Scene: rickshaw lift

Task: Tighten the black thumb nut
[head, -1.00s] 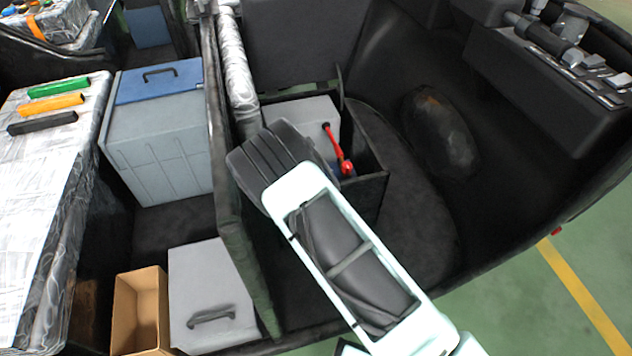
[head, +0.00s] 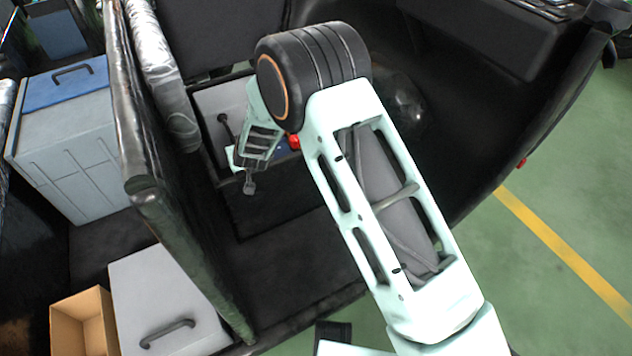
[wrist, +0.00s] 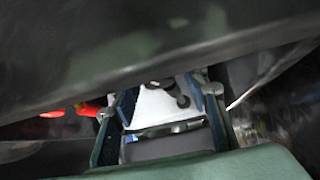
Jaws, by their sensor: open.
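A pale grey box, seemingly a battery (head: 218,98), sits in a black open tray (head: 275,205) in the vehicle body. A dark lead (head: 226,124) with a knob-like end shows on it; it also shows as a small dark piece (wrist: 183,101) in the wrist view. I cannot tell whether this is the black thumb nut. A red part (head: 294,142) is partly behind my arm; red shows at the left of the wrist view (wrist: 88,110). My gripper (head: 248,172) hangs over the tray. In the wrist view my gripper (wrist: 160,103) is open, with the pale box beyond its fingers.
A dark upright panel (head: 165,205) stands left of the tray, and a dark edge crosses the top of the wrist view. A grey case (head: 165,300), a cardboard box (head: 85,320) and a blue-lidded box (head: 70,140) are further left. Green floor (head: 560,180) is open at right.

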